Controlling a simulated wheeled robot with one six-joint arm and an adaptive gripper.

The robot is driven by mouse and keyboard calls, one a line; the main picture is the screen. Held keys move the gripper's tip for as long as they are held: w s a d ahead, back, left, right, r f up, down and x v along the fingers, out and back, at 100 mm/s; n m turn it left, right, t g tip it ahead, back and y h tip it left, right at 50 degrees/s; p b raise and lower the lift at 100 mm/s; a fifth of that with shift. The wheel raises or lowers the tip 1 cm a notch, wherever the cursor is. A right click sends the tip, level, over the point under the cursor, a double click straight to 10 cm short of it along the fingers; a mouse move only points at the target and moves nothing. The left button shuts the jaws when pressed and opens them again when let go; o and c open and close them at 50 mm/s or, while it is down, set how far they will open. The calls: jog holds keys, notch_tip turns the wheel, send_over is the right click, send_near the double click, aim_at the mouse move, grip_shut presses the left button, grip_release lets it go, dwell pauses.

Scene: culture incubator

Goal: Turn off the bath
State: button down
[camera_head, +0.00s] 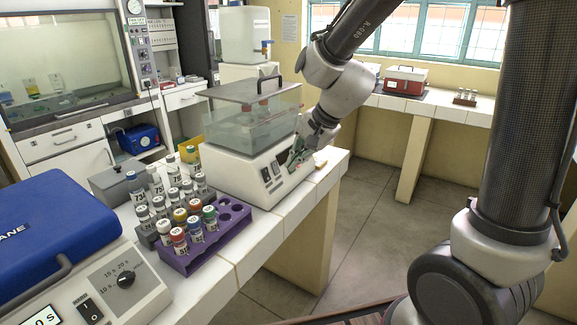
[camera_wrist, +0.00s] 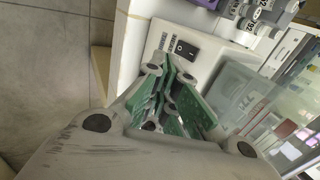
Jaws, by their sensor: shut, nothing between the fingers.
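The bath (camera_head: 233,165) is a white unit with a clear water tank and grey lid on the tiled bench. Its front panel carries dark switches (camera_head: 270,171), and a black rocker switch (camera_wrist: 185,49) shows in the wrist view. I cannot tell the switch's position. My gripper (camera_head: 297,155) is at the right part of the front panel, to the right of the switches. In the wrist view my gripper (camera_wrist: 167,72) has green-padded fingers, shut and empty, just below the rocker switch. Contact with the panel cannot be told.
A purple rack (camera_head: 232,231) with several capped tubes stands in front of the bath. A blue-lidded device (camera_head: 45,232) with a dial is at the near left. A red-and-white box (camera_head: 405,80) sits on the far bench. The floor on the right is clear.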

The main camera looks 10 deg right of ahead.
jog(key=s+d+r, duration=0.3)
jog(key=r, duration=0.1)
jog(key=shift+r, duration=0.2)
jog(key=s+d+r+n+h, duration=0.2)
jog(key=s+d+n, duration=0.2)
jog(key=s+d, duration=0.4)
jog(key=s+d+r+n+h, duration=0.2)
jog(key=s+d+n, duration=0.3)
jog(key=s+d, duration=0.4)
jog(key=shift+s+d+r, duration=0.2)
jog(key=shift+s+r, duration=0.4)
jog(key=shift+s, duration=0.5)
jog(key=c, duration=2.2)
grip_release()
